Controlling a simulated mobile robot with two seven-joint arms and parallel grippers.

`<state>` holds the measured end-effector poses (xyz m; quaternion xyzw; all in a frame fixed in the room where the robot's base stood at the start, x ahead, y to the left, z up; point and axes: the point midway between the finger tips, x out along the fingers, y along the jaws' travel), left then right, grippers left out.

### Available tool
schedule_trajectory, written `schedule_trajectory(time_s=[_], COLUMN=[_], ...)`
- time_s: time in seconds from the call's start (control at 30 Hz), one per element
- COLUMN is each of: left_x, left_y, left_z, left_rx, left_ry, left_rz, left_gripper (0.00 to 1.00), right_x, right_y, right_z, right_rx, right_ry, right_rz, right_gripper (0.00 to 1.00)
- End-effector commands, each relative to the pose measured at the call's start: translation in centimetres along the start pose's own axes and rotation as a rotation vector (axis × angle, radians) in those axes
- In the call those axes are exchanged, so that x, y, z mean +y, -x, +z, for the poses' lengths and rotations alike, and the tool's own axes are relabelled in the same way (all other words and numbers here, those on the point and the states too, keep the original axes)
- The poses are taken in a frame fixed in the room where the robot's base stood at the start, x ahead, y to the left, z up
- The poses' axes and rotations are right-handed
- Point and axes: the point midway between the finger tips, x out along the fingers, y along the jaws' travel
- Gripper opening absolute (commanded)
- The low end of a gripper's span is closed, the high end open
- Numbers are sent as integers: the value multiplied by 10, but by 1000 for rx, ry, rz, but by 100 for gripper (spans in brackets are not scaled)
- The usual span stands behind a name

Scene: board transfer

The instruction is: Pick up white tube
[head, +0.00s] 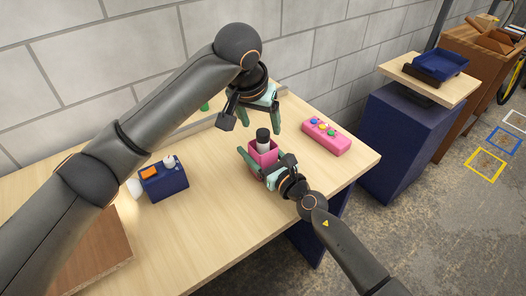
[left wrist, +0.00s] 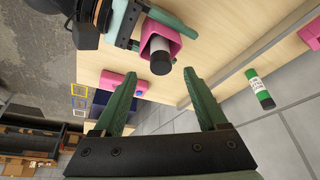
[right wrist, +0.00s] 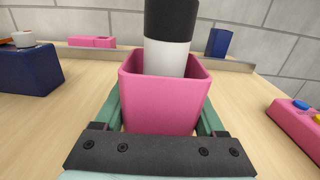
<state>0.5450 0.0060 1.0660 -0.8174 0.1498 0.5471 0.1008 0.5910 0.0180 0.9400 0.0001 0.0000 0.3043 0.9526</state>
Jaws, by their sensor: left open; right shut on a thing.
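The white tube (head: 264,146) with a black cap stands upright in a pink cup (head: 257,158) on the table. It shows large in the right wrist view (right wrist: 166,58), its lower part hidden by the cup wall. My right gripper (right wrist: 165,115) is shut on the pink cup, one finger on each side. My left gripper (head: 250,115) is open and empty above the tube. In the left wrist view the tube's white body (left wrist: 158,44) and cap show beyond and roughly between the open fingertips, apart from them.
A pink block with coloured knobs (head: 327,136) lies right of the cup. A navy box (head: 164,182) stands at left. A green tube with a white label (left wrist: 262,93) is near the wall ledge. A blue tray (head: 440,62) sits on a separate stand.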

Motion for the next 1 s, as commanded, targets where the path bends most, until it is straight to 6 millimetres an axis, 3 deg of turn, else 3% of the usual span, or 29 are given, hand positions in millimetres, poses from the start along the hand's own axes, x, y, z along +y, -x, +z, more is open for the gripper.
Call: schedule_trajectory(time_s=[0.4, 0.7, 1.0], left_x=[-1, -1, -1], left_y=[-49, -55, -54], left_z=[-1, -1, -1], left_rx=[0, 2, 2], left_ry=[0, -1, -1], left_rz=[1, 1, 1], left_gripper=[75, 75, 41], right_x=[0, 0, 0], right_y=[0, 0, 0], right_z=[0, 0, 0], right_rx=[0, 0, 0], right_ry=[0, 0, 0], right_rz=[0, 0, 0], right_gripper=[18, 18, 18])
